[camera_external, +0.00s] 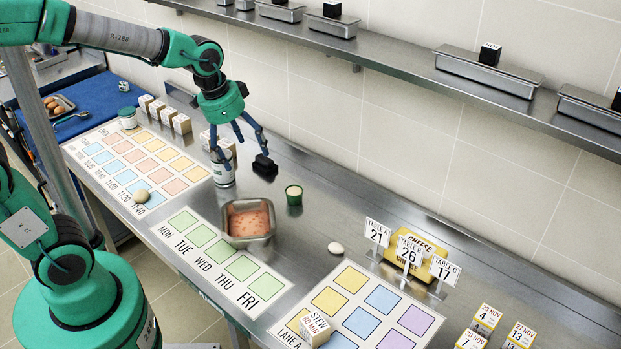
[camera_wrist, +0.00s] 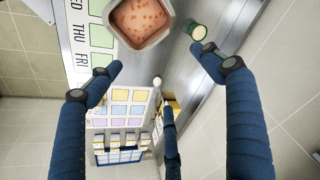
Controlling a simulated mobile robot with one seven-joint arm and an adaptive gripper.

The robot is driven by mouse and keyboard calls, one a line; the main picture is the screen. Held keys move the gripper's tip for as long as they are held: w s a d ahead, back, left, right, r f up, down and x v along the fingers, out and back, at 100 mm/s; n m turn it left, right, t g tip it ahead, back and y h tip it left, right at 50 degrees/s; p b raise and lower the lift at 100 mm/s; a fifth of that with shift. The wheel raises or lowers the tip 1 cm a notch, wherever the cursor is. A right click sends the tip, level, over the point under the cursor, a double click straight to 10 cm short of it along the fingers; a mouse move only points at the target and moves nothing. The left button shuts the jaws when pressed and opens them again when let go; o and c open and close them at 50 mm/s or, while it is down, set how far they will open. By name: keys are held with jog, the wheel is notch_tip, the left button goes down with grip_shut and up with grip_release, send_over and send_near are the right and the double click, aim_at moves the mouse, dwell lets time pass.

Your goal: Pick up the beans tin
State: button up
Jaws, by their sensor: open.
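A white cylindrical tin with dark print (camera_external: 222,172) stands upright on the steel counter in the external view. Its print is too small to read, so I cannot tell for sure that it is the beans tin. My gripper (camera_external: 245,161) hangs above the counter with its fingers spread. One finger overlaps the tin's upper part; I cannot tell if it touches. A black fingertip shows to the right of the tin. In the wrist view my gripper (camera_wrist: 160,72) is open, with nothing between its fingers, and the white tin is not evident there.
A metal pan of reddish food (camera_external: 248,220) and a small green tub (camera_external: 293,195) stand to the right of the tin. A green-lidded white jar (camera_external: 128,118) and small boxes (camera_external: 181,124) stand left. Table number signs (camera_external: 410,250) stand farther right. A shelf (camera_external: 400,75) runs along the wall.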

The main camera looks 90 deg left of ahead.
jog(key=s+a+f+n+g+p, duration=0.1)
jog(key=s+a+f, duration=0.15)
jog(key=a, duration=0.55)
jog(key=s+a+f+p, duration=0.1)
jog(key=a+f, duration=0.3)
jog(key=a, duration=0.4)
jog(key=n+p, duration=0.1)
jog(key=p, duration=0.1)
send_over(223, 168)
jog(key=s+a, duration=0.2)
jog(key=a, duration=0.1)
jog(key=shift+g+h, duration=0.4)
jog(key=f, duration=0.7)
jog(key=shift+w+a+f, duration=0.1)
jog(key=shift+w+a, duration=0.05)
jog(key=shift+w, duration=0.05)
jog(key=shift+w+a+f+b, duration=0.15)
jog(key=shift+f+b, duration=0.15)
jog(key=shift+f, duration=1.1)
jog(key=shift+w+d+f+b, duration=0.1)
jog(key=shift+w+f+b, duration=0.15)
jog(key=shift+f, duration=1.2)
jog(key=shift+w+a+f+b, duration=0.1)
jog(key=shift+f+b, duration=0.2)
jog(key=shift+f, duration=1.1)
